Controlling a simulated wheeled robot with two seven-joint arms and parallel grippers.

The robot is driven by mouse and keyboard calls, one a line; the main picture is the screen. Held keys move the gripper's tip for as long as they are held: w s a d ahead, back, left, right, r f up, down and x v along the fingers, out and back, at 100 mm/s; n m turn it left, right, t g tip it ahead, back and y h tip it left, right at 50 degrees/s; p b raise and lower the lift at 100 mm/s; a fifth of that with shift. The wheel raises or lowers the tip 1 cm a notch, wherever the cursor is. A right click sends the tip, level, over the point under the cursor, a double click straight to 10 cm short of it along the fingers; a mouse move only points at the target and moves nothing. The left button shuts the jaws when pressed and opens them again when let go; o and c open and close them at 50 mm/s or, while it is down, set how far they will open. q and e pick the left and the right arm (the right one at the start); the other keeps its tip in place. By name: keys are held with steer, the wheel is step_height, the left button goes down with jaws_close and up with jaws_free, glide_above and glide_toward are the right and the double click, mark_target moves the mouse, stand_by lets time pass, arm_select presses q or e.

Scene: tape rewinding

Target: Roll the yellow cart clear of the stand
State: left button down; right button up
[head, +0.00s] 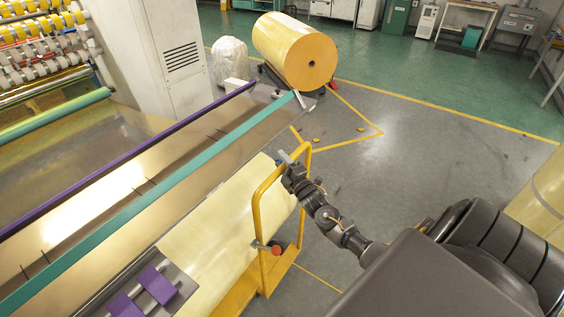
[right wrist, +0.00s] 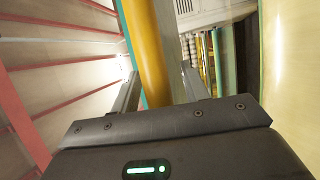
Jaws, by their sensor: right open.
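The yellow cart (head: 269,281) stands at the lower middle of the head view, close along the machine stand with the teal edge (head: 150,207). Its upright tubular handle frame (head: 259,222) rises at its near end. A large pale roll (head: 215,232) lies beside the stand, behind the handle frame. My right gripper (head: 286,160) is at the top bar of the handle. In the right wrist view, its open fingers (right wrist: 160,80) have the yellow bar (right wrist: 150,45) between them. I cannot tell whether either finger touches it. My left gripper is not in view.
A big orange-yellow roll (head: 290,55) rests on a low dark dolly at the back, near a wrapped white bundle (head: 229,62). Grey floor (head: 400,165) with yellow lines is open to the right of the cart. Another pale roll (head: 540,200) stands at the right edge.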

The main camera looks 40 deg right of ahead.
steer(key=shift+c, duration=0.5)
jaws_close()
steer(key=shift+a+f, duration=0.1)
